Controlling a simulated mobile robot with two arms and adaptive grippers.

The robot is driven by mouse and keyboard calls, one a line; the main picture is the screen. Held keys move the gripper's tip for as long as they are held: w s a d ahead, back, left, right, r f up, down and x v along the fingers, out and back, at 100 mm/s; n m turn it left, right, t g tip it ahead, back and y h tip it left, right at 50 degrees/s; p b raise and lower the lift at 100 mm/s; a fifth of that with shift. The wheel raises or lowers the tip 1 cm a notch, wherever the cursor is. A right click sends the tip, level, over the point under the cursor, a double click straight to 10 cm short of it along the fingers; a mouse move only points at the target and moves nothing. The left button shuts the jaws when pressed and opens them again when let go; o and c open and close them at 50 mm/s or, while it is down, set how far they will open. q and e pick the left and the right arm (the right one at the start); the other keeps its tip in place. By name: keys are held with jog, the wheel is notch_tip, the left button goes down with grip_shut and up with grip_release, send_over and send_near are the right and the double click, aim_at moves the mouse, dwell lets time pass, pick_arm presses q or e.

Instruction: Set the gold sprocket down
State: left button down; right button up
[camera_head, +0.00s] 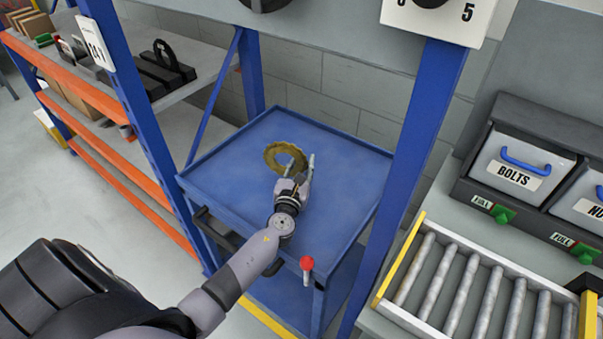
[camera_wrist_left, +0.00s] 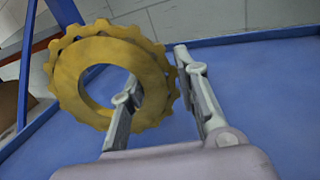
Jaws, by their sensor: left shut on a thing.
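The gold sprocket (camera_head: 271,156) is a toothed ring with a large open centre. My left gripper (camera_head: 302,165) is shut on its rim, over the blue top tray of a cart (camera_head: 330,203). In the left wrist view the sprocket (camera_wrist_left: 68,75) stands tilted up on its edge, with its rim between the two fingers (camera_wrist_left: 157,75) and one finger across the hole. The blue tray surface (camera_wrist_left: 245,80) lies behind and below. I cannot tell whether the sprocket touches the tray. My right gripper is not in view.
The tray is otherwise empty, with a low raised rim. Blue rack posts (camera_head: 420,130) stand on both sides. A red-knobbed lever (camera_head: 307,264) is at the cart's front. A roller conveyor (camera_head: 470,290) and a bolts bin (camera_head: 512,165) are at the right.

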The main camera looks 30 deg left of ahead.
pick_arm(q)
jog(key=shift+w+a+f, duration=0.1)
jog(key=shift+f, duration=0.55)
jog(key=shift+r, duration=0.1)
jog(key=shift+f+b, duration=0.25)
jog(key=shift+b, duration=0.1)
jog(key=c, duration=1.2)
grip_release()
jog(key=shift+r, duration=0.1)
